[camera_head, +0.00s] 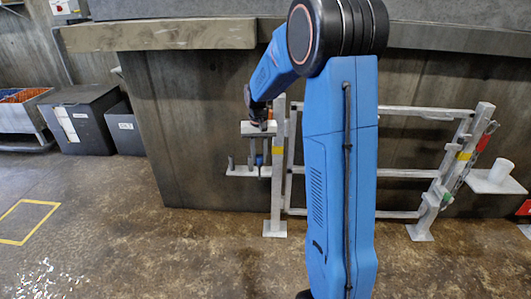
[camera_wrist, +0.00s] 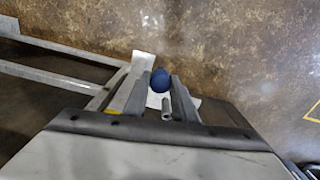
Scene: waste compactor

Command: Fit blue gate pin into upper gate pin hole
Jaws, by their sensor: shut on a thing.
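My gripper (camera_head: 259,158) points down beside the left gate post (camera_head: 279,185), its fingers just above or at a small pale shelf (camera_head: 240,171). It is shut on the blue gate pin (camera_head: 259,160), whose blue part shows between the fingers. In the wrist view, the pin's round dark blue end (camera_wrist: 160,79) sits between the tips of my gripper (camera_wrist: 158,88). The rest of the pin is hidden. A grey upright peg or tube (camera_wrist: 166,108) shows close by. I cannot make out the upper gate pin hole in either view.
The gate's rails (camera_head: 415,173) run right from the left post to a right post (camera_head: 455,170) with a chain. A pale shelf with a white cup (camera_head: 500,170) is at far right. Dark bins (camera_head: 78,120) stand left. The floor in front is clear.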

